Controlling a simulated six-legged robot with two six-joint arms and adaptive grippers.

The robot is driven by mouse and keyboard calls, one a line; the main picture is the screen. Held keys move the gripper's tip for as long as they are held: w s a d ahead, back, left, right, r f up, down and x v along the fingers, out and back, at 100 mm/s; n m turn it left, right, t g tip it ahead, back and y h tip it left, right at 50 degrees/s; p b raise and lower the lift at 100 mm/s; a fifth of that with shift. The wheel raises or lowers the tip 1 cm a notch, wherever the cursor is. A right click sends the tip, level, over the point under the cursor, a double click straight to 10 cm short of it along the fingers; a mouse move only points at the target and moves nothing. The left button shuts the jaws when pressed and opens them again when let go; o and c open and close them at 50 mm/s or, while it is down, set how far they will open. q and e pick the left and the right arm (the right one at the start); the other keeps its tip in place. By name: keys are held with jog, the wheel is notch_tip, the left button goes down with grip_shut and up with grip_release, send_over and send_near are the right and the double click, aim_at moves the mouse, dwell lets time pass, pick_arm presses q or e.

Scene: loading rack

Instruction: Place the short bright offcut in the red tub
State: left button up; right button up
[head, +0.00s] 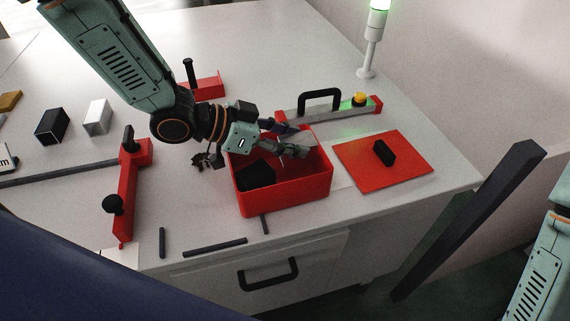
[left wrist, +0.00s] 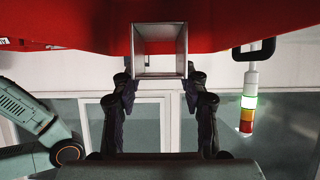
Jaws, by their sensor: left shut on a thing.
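The short bright offcut, a pale square hollow tube (left wrist: 160,73), sits between the fingers of my left gripper (left wrist: 160,88) in the left wrist view, with its open end showing. In the head view my left gripper (head: 294,141) is over the back right part of the red tub (head: 290,195), shut on the offcut (head: 307,140). The fingers partly hide the offcut, and I cannot tell whether it touches the tub. A dark block (head: 256,176) lies in the tub's left part. My right gripper is out of view.
A red mat (head: 400,160) with a black block (head: 384,152) lies right of the tub. A rail with a black handle (head: 319,98) and yellow button is behind it. A red clamp bar (head: 129,190) stands left. Dark rods (head: 215,247) lie in front.

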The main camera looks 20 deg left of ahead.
aim_at(281, 159)
pick_arm(q)
jog(key=f, duration=0.2)
jog(key=shift+w+d+f, duration=0.25)
jog(key=shift+f, duration=0.1)
jog(key=f, duration=0.2)
jog(key=f+b, duration=0.1)
jog(key=shift+s+a, duration=0.2)
jog(key=shift+s, duration=0.05)
jog(key=shift+w, duration=0.1)
jog(key=shift+w+d+f, duration=0.15)
jog(key=o, duration=1.2)
jog(key=shift+s, duration=0.2)
jog(key=shift+c, duration=0.2)
jog(key=shift+w, duration=0.1)
